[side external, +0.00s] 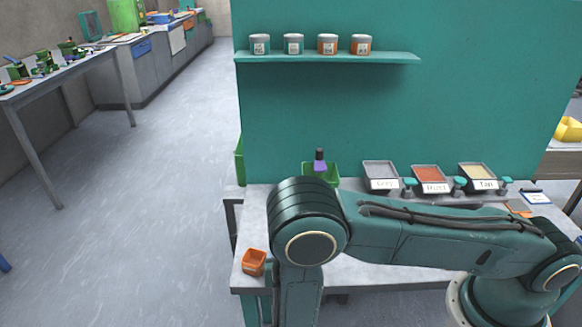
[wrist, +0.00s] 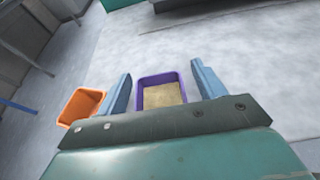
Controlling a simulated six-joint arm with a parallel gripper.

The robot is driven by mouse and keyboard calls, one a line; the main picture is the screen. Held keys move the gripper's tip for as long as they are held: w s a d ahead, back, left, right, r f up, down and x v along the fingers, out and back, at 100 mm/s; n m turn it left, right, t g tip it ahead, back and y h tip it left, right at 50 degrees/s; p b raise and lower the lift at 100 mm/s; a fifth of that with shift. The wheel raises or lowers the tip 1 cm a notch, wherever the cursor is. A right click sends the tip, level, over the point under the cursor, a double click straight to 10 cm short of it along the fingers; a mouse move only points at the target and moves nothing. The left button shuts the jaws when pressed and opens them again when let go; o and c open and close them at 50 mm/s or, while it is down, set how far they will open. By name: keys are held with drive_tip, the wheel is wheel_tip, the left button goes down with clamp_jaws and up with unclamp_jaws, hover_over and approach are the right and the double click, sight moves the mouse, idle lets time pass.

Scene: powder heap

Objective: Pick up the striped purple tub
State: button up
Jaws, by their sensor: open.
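A purple-rimmed tub (wrist: 161,106) filled with tan powder shows in the wrist view, between the two blue fingers of my gripper (wrist: 161,70). The fingers are spread, with a gap on each side of the tub. I cannot tell how far down the tub's sides they reach. My gripper's body hides the near part of the tub, and no stripes can be made out. In the side external view my arm hides both the tub and my gripper.
An orange tub (side external: 253,263) stands at the bench's (side external: 258,218) left end; it is close beside the left finger in the wrist view (wrist: 81,106). A green bin (side external: 312,169) with a purple item and labelled powder trays (side external: 381,186) line the back. A teal shelf (side external: 325,58) holds several jars.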

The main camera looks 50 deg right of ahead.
idle(0.3)
drive_tip(key=c, duration=1.1)
drive_tip(key=shift+r, duration=0.1)
wheel_tip(320, 180, up, 20)
drive_tip(key=shift+f, duration=0.1)
idle(0.4)
drive_tip(key=shift+w+d, duration=0.1)
drive_tip(key=shift+d, duration=0.05)
idle(0.4)
drive_tip(key=w+d+r+m+g+h, duration=0.1)
drive_tip(key=d, duration=0.5)
drive_tip(key=w+d+r+m+g+h, duration=0.1)
drive_tip(key=d, duration=0.5)
drive_tip(key=w+d+r+m+g, duration=0.1)
drive_tip(key=d+r+m, duration=0.1)
drive_tip(key=d, duration=0.4)
drive_tip(key=shift+w+g+h, duration=0.4)
